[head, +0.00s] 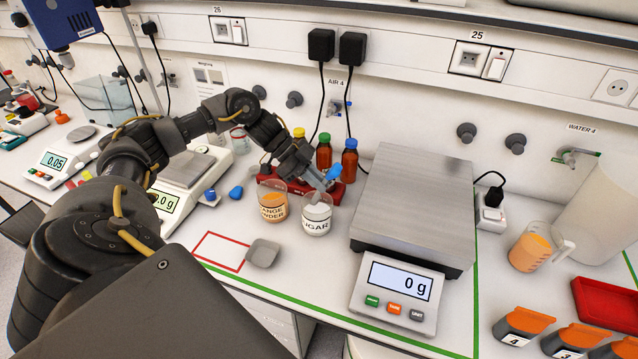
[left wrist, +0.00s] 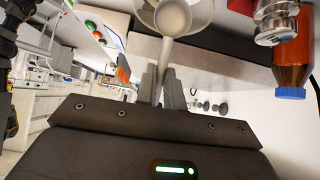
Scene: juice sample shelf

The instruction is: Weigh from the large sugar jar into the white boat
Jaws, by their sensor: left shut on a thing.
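My left gripper (head: 318,180) reaches from the left to just above the mouth of the jar labelled SUGAR (head: 316,222), which holds white powder. In the left wrist view the gripper (left wrist: 163,85) is shut on the thin handle of a pale scoop (left wrist: 168,40) with a rounded bowl. The bowl's contents cannot be made out. A small pale grey, square dish (head: 263,253), perhaps the boat, lies beside the red-outlined rectangle on the bench. No clearly white boat shows. The large scale (head: 412,195) has a bare plate and reads 0 g. My right gripper is not in view.
An orange powder jar (head: 272,205) stands just left of the sugar jar. Brown bottles (head: 349,160) in a red rack stand behind. A smaller balance (head: 186,168) is partly behind my arm. A beaker of orange liquid (head: 530,250) stands at right.

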